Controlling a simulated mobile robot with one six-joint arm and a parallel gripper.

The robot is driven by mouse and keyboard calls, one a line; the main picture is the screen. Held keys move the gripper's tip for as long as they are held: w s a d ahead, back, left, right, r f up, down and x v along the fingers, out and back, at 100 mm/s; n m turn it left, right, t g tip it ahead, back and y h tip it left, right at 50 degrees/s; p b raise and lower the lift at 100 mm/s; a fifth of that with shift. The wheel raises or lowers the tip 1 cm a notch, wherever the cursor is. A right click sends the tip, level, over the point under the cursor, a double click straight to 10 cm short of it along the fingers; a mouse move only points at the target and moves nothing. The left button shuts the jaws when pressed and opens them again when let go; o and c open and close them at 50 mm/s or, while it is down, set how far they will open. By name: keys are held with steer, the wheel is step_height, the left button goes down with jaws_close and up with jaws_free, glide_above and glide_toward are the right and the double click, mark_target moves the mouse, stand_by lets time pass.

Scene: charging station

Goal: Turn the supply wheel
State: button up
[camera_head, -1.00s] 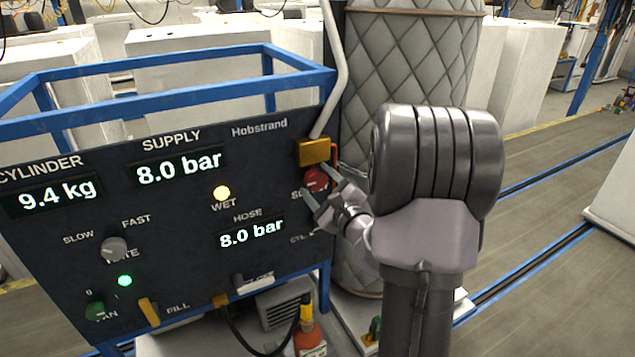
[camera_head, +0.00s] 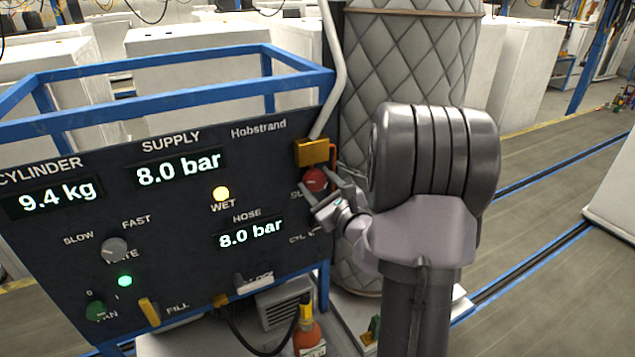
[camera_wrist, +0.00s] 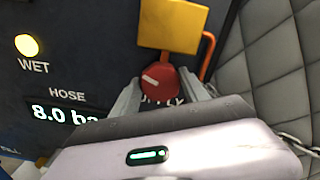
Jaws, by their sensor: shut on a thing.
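The supply wheel (camera_head: 316,180) is a small red round knob on the right side of the dark panel (camera_head: 170,270), just below a yellow block. In the wrist view the wheel (camera_wrist: 160,80) shows a pale mark on its face, slanting slightly. My gripper (camera_head: 320,192) reaches it from the right, and in the wrist view my gripper (camera_wrist: 163,92) has one finger on each side of the wheel, shut on it. The label under the wheel is partly hidden by my gripper.
A yellow block (camera_head: 312,152) with an orange pipe sits directly above the wheel. A quilted grey cylinder (camera_head: 405,55) stands close behind my arm. A blue frame (camera_head: 190,97) edges the panel. SUPPLY and HOSE displays both read 8.0 bar. The WET lamp (camera_head: 221,194) glows yellow.

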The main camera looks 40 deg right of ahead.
steer(key=m+p, duration=0.1)
steer(key=m, duration=0.2)
steer(key=shift+r+m, duration=0.1)
steer(key=shift+m, duration=0.3)
steer(key=m+p, duration=0.1)
steer(key=m, duration=0.2)
steer(key=shift+m+p, duration=0.3)
steer(key=shift+p, duration=0.1)
steer(key=m+p, duration=0.2)
steer(key=m, duration=0.2)
steer(key=shift+d, duration=0.1)
steer(key=shift+m+p, duration=0.7)
steer(key=shift+m, duration=0.4)
steer(key=o, duration=1.1)
steer(key=shift+s, duration=0.1)
